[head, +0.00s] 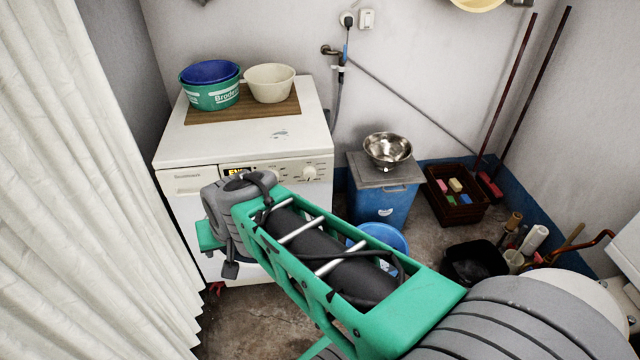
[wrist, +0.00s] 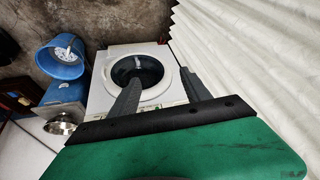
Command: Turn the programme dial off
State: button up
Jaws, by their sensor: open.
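The white washing machine (head: 245,145) stands against the back wall. The programme dial (head: 309,173), a round pale knob, is at the right of its front panel. A yellow display reading "END" (head: 238,171) is further left on the panel. My arm's wrist covers part of the panel and most of the front. In the wrist view the machine appears upside down, with its round door (wrist: 150,62) beyond my gripper (wrist: 161,76). The gripper's two grey fingers are spread apart with nothing between them. The dial cannot be made out in the wrist view, and I see no contact with it.
Green and blue tubs (head: 212,92) and a cream bowl (head: 270,83) sit on a board on top. A blue bin (head: 385,200) bearing a steel bowl (head: 387,148) stands to the right. A white curtain (head: 85,180) hangs close on the left.

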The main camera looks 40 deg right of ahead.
jog(key=shift+o, duration=0.5)
jog(key=w+d+f+m+t+h+b, duration=0.1)
jog(key=w+d+f+m+t+b, duration=0.3)
jog(key=w+d+f+m, duration=0.5)
jog(key=w+d+m+b, duration=0.1)
jog(key=w+b, duration=0.1)
jog(key=w, duration=0.1)
jog(key=shift+f, duration=0.35)
jog(key=m+t+h+b, duration=0.6)
jog(key=m+h+b, duration=0.25)
jog(key=m, duration=1.15)
send_near(309, 176)
jog(key=w, duration=0.1)
jog(key=x, duration=0.8)
jog(key=shift+s+d, duration=0.2)
jog(key=shift+r, duration=0.1)
jog(key=shift+c, duration=0.5)
grip_shut()
